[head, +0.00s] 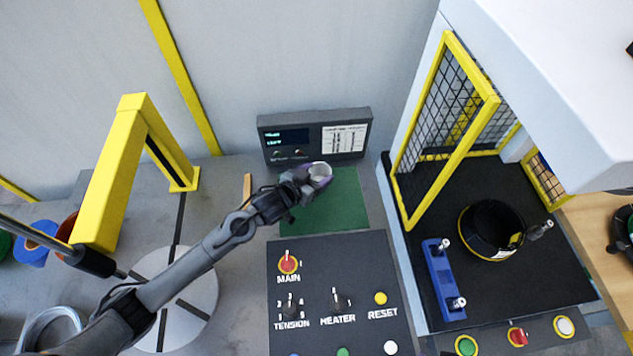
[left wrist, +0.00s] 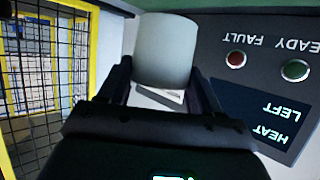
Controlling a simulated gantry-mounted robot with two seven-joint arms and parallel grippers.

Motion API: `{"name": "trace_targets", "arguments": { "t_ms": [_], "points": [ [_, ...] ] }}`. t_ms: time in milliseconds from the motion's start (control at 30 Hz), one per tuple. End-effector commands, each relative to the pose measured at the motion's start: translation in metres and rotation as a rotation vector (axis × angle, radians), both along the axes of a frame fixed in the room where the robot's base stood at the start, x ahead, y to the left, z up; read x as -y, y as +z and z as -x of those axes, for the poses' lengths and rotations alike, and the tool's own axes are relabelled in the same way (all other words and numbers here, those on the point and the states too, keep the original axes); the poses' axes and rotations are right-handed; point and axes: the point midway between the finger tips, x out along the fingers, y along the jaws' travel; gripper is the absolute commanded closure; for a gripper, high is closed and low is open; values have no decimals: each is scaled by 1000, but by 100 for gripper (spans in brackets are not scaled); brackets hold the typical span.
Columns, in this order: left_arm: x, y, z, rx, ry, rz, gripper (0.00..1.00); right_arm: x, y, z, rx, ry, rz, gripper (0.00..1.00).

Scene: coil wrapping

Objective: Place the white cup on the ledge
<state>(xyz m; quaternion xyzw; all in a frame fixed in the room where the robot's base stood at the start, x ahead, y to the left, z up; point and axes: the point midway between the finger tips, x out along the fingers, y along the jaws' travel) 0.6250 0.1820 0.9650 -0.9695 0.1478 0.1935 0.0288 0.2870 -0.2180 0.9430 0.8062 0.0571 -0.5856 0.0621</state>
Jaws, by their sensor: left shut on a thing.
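My left gripper (head: 312,179) reaches in from the left over the green mat (head: 350,198). It is shut on the white cup (head: 321,171), just in front of the black display unit (head: 315,134). The left wrist view shows the pale cup (left wrist: 166,48) between the two dark fingers, its far end beyond their tips. The display unit's face (left wrist: 262,112), with a red and a green button, appears upside down there, beside the cup. I cannot tell which surface is the ledge. My right gripper is not seen.
A yellow post frame (head: 120,170) stands at the left. A control panel (head: 335,275) with knobs lies in front of the mat. At the right, a yellow mesh guard (head: 447,120) borders a black bed holding a dark coil (head: 490,230).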

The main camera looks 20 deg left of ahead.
Motion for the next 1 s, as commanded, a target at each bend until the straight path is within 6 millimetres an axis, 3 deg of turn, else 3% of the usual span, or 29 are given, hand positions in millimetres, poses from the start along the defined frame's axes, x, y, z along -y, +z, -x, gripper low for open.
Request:
{"name": "trace_targets", "arguments": {
  "t_ms": [300, 767, 800, 933, 1000],
  "points": [
    [1, -36, 1, -1, -1, -2, 65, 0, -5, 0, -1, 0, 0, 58],
    [1, -43, 1, 0, 0, 0, 65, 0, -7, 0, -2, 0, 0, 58],
    [1, -41, 0, 0, 0, -1, 30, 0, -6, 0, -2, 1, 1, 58],
    [1, -41, 1, 0, 0, -1, 10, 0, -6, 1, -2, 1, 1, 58],
    [1, -41, 1, -1, 0, -1, 10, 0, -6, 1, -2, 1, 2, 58]
  ]
}}
